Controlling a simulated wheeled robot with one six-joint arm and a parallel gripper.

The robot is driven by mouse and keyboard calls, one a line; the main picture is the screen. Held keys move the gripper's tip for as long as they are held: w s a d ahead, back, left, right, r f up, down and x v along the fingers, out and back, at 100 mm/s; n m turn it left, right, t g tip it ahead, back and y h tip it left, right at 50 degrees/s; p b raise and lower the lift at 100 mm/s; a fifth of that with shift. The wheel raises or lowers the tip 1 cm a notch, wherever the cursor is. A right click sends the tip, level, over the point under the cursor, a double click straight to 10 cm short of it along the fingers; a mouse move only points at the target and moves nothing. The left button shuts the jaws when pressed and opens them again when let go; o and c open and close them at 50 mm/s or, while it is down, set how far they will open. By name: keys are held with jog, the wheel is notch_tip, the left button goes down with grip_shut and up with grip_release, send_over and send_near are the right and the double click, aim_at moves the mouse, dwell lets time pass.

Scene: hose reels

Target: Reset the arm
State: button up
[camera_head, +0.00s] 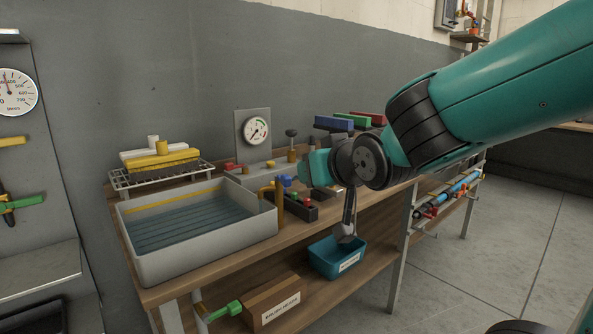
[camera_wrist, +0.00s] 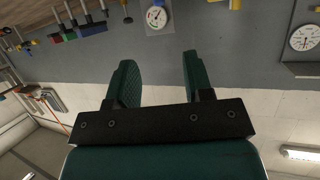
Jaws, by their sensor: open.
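My arm reaches in from the upper right in the camera_head view. My gripper (camera_head: 312,168) is over the wooden workbench, pointing left, with its teal fingers partly hidden behind the wrist. The wrist view shows my gripper (camera_wrist: 158,68) with two green fingers wide apart and nothing between them. Beyond the fingers is the grey wall, seen upside down, with a dial gauge (camera_wrist: 157,17) beyond the gap.
A grey water basin (camera_head: 195,245) and wire rack (camera_head: 160,176) stand on the workbench's left. The gauge panel (camera_head: 254,130) and coloured blocks (camera_head: 335,123) stand behind my gripper. A blue bin (camera_head: 338,258) and box (camera_head: 275,302) sit on the lower shelf.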

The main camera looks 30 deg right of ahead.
jog(key=s+a+n+g+y+p, duration=0.4)
jog(key=s+a+g+y+p, duration=0.15)
jog(key=a, duration=0.55)
jog(key=s+a+n+g+p, duration=0.2)
jog(key=s+a+g, duration=0.1)
jog(key=s, duration=0.3)
jog(key=s+a+n+g+p, duration=0.2)
jog(key=s+a+n+g, duration=0.1)
jog(key=s, duration=0.4)
jog(key=shift+s+a+r+g+y+p, duration=0.15)
jog(key=shift+a+r+g+y+p, duration=0.25)
jog(key=shift+g, duration=0.55)
